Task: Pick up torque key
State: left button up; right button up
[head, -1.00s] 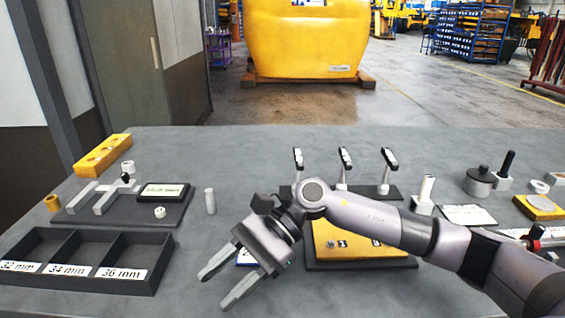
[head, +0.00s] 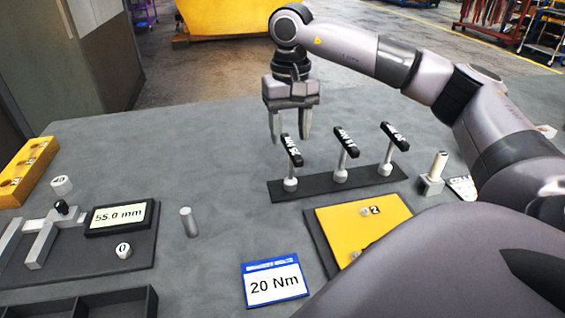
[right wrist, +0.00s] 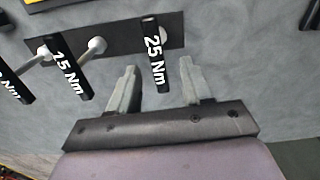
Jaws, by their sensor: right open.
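Three torque keys with black handles and pale shafts stand in a dark rack (head: 315,188). The left key (head: 291,150) reads 25 Nm in the right wrist view (right wrist: 154,50); the middle key (head: 347,141) reads 15 Nm there (right wrist: 73,72). The right key (head: 394,137) has a label I cannot read surely; its handle (right wrist: 15,82) is cut off in the wrist view. My right gripper (head: 290,136) is open and empty at the 25 Nm key. In the wrist view that handle lies between the fingers, with gaps on both sides. My left gripper is out of view.
A card (head: 274,284) reading 20 Nm lies in front of the rack. A yellow plate (head: 340,232) lies nearby, partly hidden by my arm. A gauge fixture with a 55.0 mm display (head: 119,217) and a grey pin (head: 188,222) stand left.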

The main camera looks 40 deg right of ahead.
aim_at(291, 145)
notch_tip(291, 145, down, 6)
jog(key=shift+s+d+f+p, duration=0.1)
jog(key=shift+s+p, duration=0.05)
jog(key=shift+p, duration=0.4)
grip_shut()
